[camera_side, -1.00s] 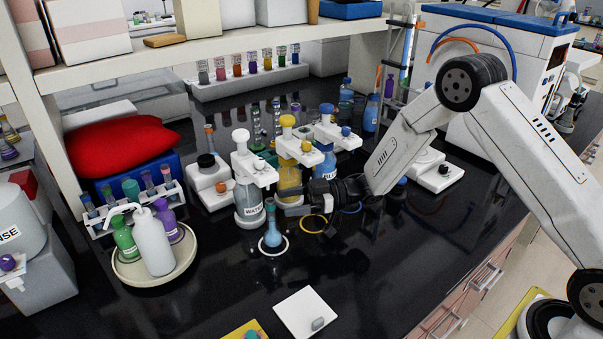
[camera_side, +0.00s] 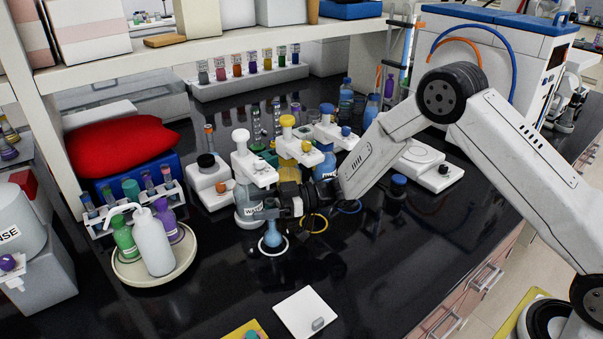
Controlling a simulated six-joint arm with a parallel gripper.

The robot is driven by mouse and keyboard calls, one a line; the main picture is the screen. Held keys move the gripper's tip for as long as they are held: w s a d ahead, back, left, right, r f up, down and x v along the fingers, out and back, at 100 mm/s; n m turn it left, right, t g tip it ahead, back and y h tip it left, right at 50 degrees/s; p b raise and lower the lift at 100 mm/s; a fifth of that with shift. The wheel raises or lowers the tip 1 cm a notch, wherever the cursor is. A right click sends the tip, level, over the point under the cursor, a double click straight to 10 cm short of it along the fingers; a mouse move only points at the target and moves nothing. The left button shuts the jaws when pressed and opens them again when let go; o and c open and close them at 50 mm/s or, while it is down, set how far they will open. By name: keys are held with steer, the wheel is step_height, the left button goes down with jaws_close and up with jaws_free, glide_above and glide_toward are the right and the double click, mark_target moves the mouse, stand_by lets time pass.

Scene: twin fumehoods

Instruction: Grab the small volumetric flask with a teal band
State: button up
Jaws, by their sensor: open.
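A small volumetric flask (camera_side: 272,238) with blue liquid stands upright inside a white ring on the black bench, in front of the bottles. Its neck is largely hidden by my gripper, and a teal band is too small to make out. My gripper (camera_side: 267,212) is open and level, reaching in from the right, with its fingers at the height of the flask's neck. I cannot tell whether the fingers are around the neck or touching it.
Dispenser bottles, one labelled with clear liquid (camera_side: 247,205), stand close behind my gripper. A yellow ring (camera_side: 314,229) lies just right of the flask. A round tray (camera_side: 130,278) with wash bottles is at left. A white tile (camera_side: 305,312) lies in front; the bench right of it is clear.

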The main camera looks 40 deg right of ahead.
stand_by(0.4)
jaws_close()
stand_by(1.3)
